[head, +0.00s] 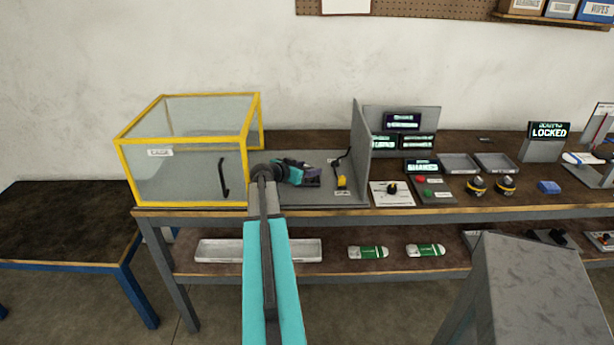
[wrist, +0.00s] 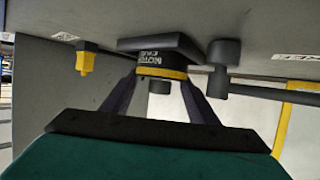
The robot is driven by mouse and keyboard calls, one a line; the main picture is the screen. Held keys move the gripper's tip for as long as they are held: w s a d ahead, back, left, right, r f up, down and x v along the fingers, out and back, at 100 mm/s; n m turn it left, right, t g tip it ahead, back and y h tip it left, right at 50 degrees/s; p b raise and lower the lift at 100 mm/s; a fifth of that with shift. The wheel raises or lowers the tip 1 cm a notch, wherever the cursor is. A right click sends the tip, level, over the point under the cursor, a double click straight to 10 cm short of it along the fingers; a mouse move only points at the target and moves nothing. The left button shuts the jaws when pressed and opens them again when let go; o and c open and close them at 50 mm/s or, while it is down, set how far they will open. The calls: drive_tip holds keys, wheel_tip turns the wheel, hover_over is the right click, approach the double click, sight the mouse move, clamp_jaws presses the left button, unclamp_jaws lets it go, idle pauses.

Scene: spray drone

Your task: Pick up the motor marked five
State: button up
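In the wrist view a dark motor with a yellow band (wrist: 162,58) sits on a dark square plate on a grey surface. It has white lettering starting with MOTOR; I cannot read a number for sure. My gripper (wrist: 161,82) has its two dark fingers on either side of the motor, tips at the yellow band. I cannot tell whether they press on it. In the head view my gripper (head: 312,176) is over the grey stand (head: 320,193) beside the cage and largely hides the motor. Two other yellow-banded motors (head: 477,185) (head: 506,184) stand further right on the bench.
A yellow-framed clear cage (head: 190,170) stands just left of my gripper. A grey upright panel (head: 361,150) and a yellow plug-like part (head: 341,182) stand to the right; the part also shows in the wrist view (wrist: 87,58). Grey trays (head: 458,164) and displays crowd the bench.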

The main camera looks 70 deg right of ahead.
drive_tip(key=c, duration=0.8)
drive_tip(key=shift+o, duration=0.2)
drive_tip(key=shift+r, duration=0.15)
drive_tip(key=shift+r+b, duration=0.75)
drive_tip(key=shift+r, duration=0.95)
drive_tip(key=s+a+b, duration=0.1)
drive_tip(key=s+a, duration=0.2)
drive_tip(key=s+a+b, duration=0.2)
drive_tip(key=s+a, duration=0.1)
drive_tip(key=s+a+b, duration=0.2)
drive_tip(key=s+a, duration=0.1)
drive_tip(key=shift+a+r, duration=0.35)
drive_tip(key=shift+r, duration=0.05)
drive_tip(key=b, duration=0.5)
drive_tip(key=shift+s+a+b, duration=0.15)
drive_tip(key=shift+s+b, duration=0.2)
drive_tip(key=shift+b, duration=0.05)
drive_tip(key=a+b, duration=0.1)
drive_tip(key=b, duration=0.5)
drive_tip(key=shift+s+r, duration=0.1)
drive_tip(key=shift+s, duration=0.3)
drive_tip(key=shift+s+a+r+b, duration=0.2)
drive_tip(key=shift+a+b, duration=0.2)
drive_tip(key=shift+b, duration=1.1)
